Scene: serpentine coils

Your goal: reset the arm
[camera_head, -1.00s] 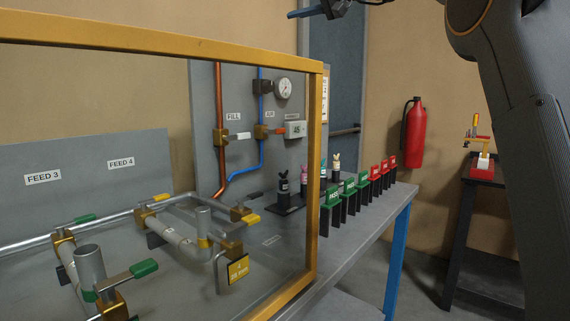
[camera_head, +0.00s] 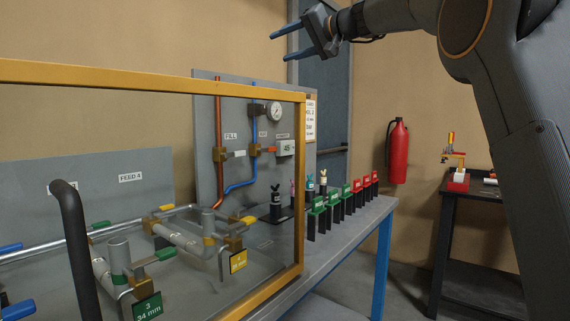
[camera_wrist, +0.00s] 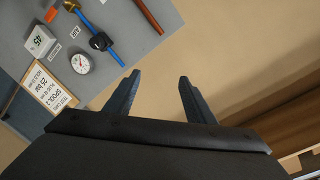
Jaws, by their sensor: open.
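My gripper (camera_head: 289,45) is raised high at the top of the head view, left of my arm's dark links. Its two blue-grey fingers are apart, with nothing between them. It is above the upper edge of the grey panel and in front of the tan wall and the grey door. The wrist view also shows my gripper (camera_wrist: 156,92) open and empty, with tan wall beyond the fingers.
A yellow-framed clear screen (camera_head: 150,78) stands in front of the pipework. The grey panel (camera_head: 206,110) carries pipes and a gauge (camera_head: 274,111). Several green and red tagged blocks (camera_head: 333,199) line the bench. A red extinguisher (camera_head: 397,152) hangs behind; a dark side table (camera_head: 447,215) stands at right.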

